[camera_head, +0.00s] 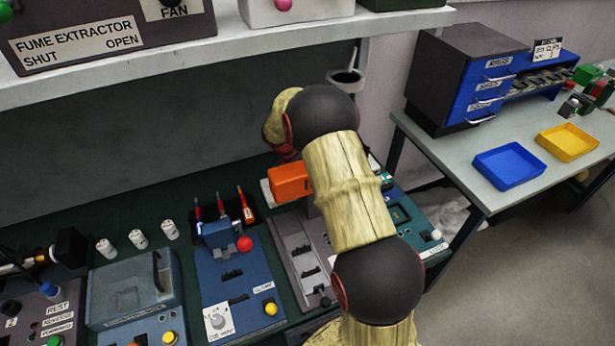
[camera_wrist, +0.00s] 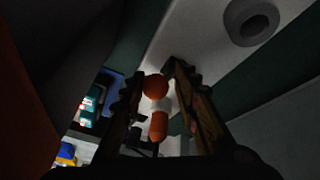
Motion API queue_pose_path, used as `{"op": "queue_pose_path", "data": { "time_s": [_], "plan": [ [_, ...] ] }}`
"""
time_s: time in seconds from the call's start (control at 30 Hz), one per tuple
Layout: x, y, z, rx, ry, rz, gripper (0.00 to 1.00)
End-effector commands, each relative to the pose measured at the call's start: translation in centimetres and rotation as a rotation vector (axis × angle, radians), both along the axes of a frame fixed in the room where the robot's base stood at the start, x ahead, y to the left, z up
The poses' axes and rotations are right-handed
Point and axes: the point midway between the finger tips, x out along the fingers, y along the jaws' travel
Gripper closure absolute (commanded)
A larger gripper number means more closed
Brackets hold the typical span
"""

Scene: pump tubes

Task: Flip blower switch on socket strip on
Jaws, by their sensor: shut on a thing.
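In the wrist view my gripper (camera_wrist: 160,80) has its two dark, ridged fingers on either side of a small piece with a round orange end (camera_wrist: 155,87). A pale band and an orange cylindrical part (camera_wrist: 158,125) show below that end, between the fingers. The picture is dark, and I cannot tell whether this piece is a switch or a loose object. In the head view my arm reaches toward the back wall under the shelf, and its own links hide my gripper. I cannot make out a socket strip or a labelled blower switch in either view.
A white shelf (camera_head: 180,65) overhangs the bench, with a labelled fume extractor box (camera_head: 110,35) on it. Several devices crowd the bench, including a blue one (camera_head: 235,275) and an orange block (camera_head: 290,182). A side table (camera_head: 440,140) stands at the right.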

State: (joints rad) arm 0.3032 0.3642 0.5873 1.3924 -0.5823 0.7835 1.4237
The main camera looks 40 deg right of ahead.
Motion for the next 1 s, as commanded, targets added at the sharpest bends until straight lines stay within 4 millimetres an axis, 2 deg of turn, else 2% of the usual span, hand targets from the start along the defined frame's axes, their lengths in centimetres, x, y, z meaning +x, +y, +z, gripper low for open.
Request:
{"op": "queue_pose_path", "data": {
  "time_s": [0.37,1.0],
  "plan": [
    [-0.08,-0.01,-0.04,0.000,0.002,-0.001,1.00],
    [0.05,-0.08,0.07,0.011,0.049,-0.002,1.00]
  ]
}}
